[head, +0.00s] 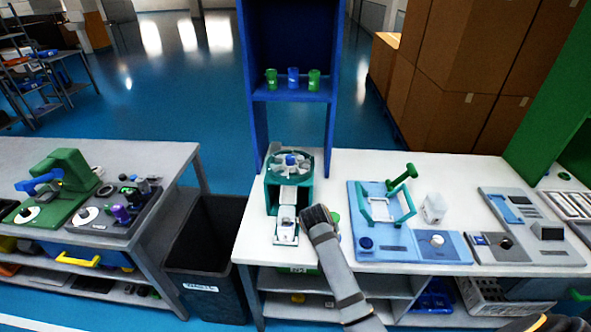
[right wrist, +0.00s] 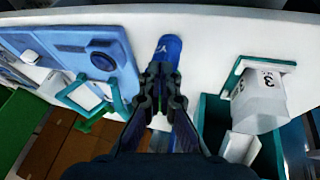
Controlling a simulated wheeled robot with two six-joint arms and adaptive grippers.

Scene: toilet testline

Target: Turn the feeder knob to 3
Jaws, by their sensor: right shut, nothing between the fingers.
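A teal machine (head: 273,195) stands at the left end of the right-hand table, with a round carousel of pale cups on top and a blue round piece (head: 290,159) at its middle. It seems to be the feeder; I cannot make out which part is its knob or its setting. A white container (right wrist: 262,108) marked "3" shows beside teal parts (right wrist: 212,125) in the right wrist view. My right gripper (right wrist: 163,75) is shut and empty, its tips over a blue cylinder (right wrist: 168,48); contact is unclear. In the head view my right arm stands just right of the machine. My left gripper is not in view.
A light-blue fixture (head: 372,200) with a teal frame and green handle stands right of the machine, near a white container (head: 434,208). Grey panels (head: 530,220) lie farther right. A dark bin (head: 207,250) stands between the tables. A blue shelf (head: 290,95) holding cups rises behind.

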